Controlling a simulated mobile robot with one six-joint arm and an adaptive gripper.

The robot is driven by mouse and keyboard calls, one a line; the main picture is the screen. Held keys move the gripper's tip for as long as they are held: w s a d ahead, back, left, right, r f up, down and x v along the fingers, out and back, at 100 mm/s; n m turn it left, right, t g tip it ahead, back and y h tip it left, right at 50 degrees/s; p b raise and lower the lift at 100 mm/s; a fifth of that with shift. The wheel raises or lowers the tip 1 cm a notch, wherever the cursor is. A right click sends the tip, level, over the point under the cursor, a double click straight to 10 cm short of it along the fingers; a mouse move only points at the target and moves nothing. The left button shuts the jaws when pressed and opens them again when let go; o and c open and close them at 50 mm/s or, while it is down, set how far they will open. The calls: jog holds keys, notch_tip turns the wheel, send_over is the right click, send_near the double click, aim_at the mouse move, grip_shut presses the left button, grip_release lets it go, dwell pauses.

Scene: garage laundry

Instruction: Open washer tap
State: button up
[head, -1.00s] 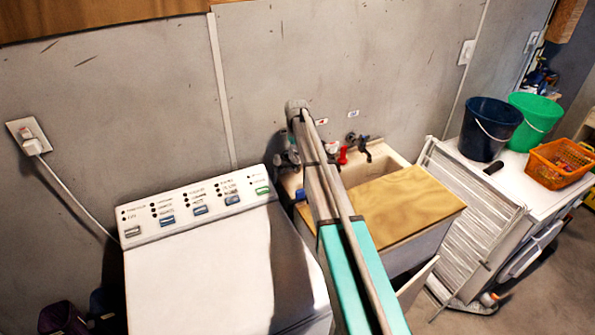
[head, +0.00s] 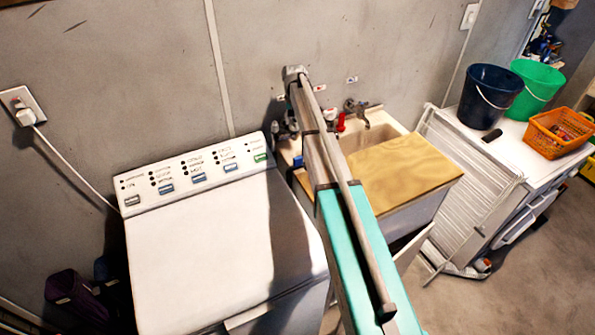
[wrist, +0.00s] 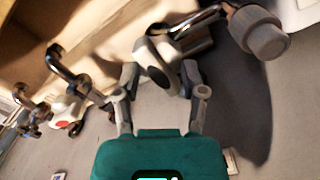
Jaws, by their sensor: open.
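In the wrist view, my gripper (wrist: 158,84) is open, its two grey fingers on either side of the near part of a tap. This tap (wrist: 157,66) has a pale handle with a dark oval face. A chrome spout runs from it to a grey round connector (wrist: 262,33). I cannot tell whether the fingers touch the tap. To the left are a tap with a red-marked white part (wrist: 66,111) and another chrome tap (wrist: 30,112). In the head view, my arm hides most of the gripper and the tap beside the washer.
The white washing machine (head: 215,240) stands left of my arm. The sink (head: 385,132) with a wooden board (head: 408,175) is to the right. Beyond it are a folded drying rack (head: 465,175), a blue bucket (head: 488,98), a green bucket (head: 535,85) and an orange basket (head: 560,133).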

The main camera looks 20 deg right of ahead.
aim_at(294, 120)
jog(key=m, duration=0.3)
notch_tip(294, 120, up, 14)
jog(key=p, duration=1.4)
jog(key=s+a+f+n+b, duration=0.1)
jog(key=s+a+f+b, duration=0.1)
jog(key=s, duration=0.7)
jog(key=s+a+f+n+b, duration=0.1)
jog(key=s+f+b, duration=0.4)
jog(key=s, duration=0.5)
jog(key=s+a+f+n+b, duration=0.1)
jog(key=s+a+f+b, duration=0.2)
jog(key=s, duration=0.7)
jog(key=shift+a+f+n+b, duration=0.3)
jog(key=shift+f+b, duration=0.35)
jog(key=shift+s, duration=0.1)
jog(key=s+f+n+b, duration=0.1)
jog(key=s, duration=0.1)
jog(key=s+f+b, duration=0.1)
jog(key=s, duration=0.2)
jog(key=s+a+f+n+b, duration=0.1)
jog(key=s, duration=0.2)
jog(key=shift+s+f+n, duration=0.2)
jog(key=shift+s+n, duration=0.05)
jog(key=shift+n, duration=0.05)
jog(key=shift+s+a, duration=0.15)
jog(key=shift+s, duration=0.15)
dwell(0.6)
